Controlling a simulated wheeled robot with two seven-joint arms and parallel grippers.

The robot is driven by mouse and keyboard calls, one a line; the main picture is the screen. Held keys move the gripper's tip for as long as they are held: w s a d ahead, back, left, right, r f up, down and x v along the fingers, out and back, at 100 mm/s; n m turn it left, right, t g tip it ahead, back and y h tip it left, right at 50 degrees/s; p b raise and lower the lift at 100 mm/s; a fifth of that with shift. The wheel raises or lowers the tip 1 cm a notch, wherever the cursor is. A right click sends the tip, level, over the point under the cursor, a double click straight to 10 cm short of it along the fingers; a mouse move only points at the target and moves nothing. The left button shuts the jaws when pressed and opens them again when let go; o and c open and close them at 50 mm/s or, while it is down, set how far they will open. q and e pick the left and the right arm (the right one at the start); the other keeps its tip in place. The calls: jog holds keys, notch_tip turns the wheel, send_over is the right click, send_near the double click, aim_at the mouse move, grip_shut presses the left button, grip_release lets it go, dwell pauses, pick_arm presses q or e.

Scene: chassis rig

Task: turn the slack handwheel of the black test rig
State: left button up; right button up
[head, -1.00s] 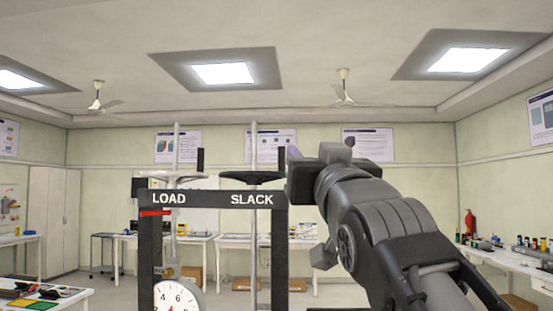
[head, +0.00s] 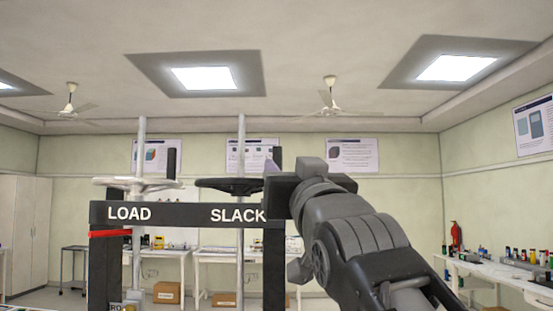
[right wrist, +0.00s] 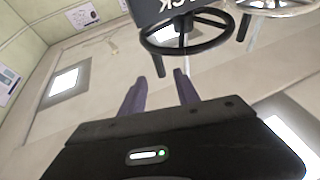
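The black test rig (head: 180,214) stands in front of me, with LOAD and SLACK lettered on its crossbar. The slack handwheel (head: 230,186) is a black spoked wheel above the SLACK lettering, around an upright grey rod. It also shows in the right wrist view (right wrist: 207,42), beyond the fingertips. My right gripper (head: 271,167) is just right of the wheel in the head view, its fingers largely hidden by its own body. My left gripper is out of view.
The pale load handwheel (head: 135,184) stands to the left on the same rig, with a red pointer (head: 110,233) below it. Dark upright handles rise beside both wheels. A cluttered white bench (head: 505,272) runs along the right wall; tables and boxes stand behind.

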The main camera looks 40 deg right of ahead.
aim_at(278, 160)
jog(key=p+x, duration=0.4)
jog(key=x, duration=0.3)
jog(key=shift+d+r, duration=0.1)
jog(key=shift+w+d, duration=0.1)
jog(key=shift+w, duration=0.3)
jog(key=shift+c, duration=0.4)
grip_shut()
dwell(0.6)
